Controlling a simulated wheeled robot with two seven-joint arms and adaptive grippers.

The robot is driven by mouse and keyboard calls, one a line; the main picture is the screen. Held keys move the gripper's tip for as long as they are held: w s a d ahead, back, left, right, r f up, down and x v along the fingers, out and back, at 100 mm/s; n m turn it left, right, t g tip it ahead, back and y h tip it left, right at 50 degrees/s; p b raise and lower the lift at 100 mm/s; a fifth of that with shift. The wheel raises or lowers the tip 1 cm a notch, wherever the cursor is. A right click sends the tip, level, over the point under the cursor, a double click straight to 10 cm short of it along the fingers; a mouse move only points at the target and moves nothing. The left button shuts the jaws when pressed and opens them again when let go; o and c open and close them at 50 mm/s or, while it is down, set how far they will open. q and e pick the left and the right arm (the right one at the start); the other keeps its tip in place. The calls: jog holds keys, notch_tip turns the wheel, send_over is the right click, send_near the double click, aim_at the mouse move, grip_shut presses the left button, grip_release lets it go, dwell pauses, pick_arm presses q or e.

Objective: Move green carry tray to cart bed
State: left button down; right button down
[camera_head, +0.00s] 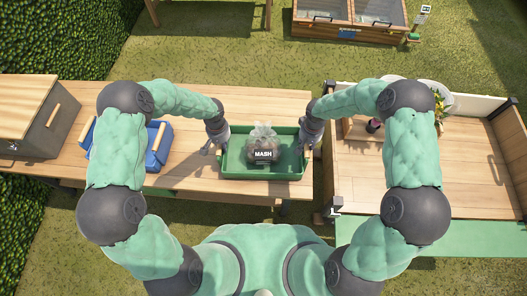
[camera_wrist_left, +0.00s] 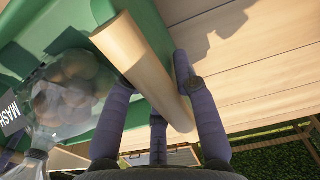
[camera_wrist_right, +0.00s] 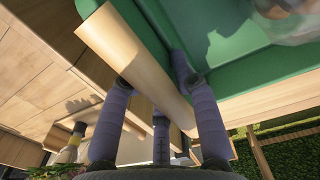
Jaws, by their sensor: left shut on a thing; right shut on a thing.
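The green carry tray (camera_head: 235,174) is on the wooden table in the head view. A clear bag labelled MASH (camera_head: 263,150) is inside it; the bag also shows in the left wrist view (camera_wrist_left: 62,98). My left gripper (camera_head: 219,146) is shut on the tray's left wooden handle (camera_wrist_left: 140,65). My right gripper (camera_head: 305,143) is shut on the right wooden handle (camera_wrist_right: 135,60). The cart bed (camera_head: 463,185) is to the right of the table, with a wooden floor and low sides. I cannot tell whether the tray touches the table.
A blue tray (camera_head: 157,158) with wooden handles and a wooden box (camera_head: 30,115) are on the table's left. On the cart, pots with plants (camera_head: 435,95) and a dark item (camera_head: 374,125) stand at the back left. The cart's front right floor is clear.

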pick_arm(q)
jog(key=shift+w+r, duration=0.1)
jog(key=shift+r, duration=0.15)
pick_arm(e)
jog(key=shift+w+r, duration=0.1)
jog(key=shift+r, duration=0.15)
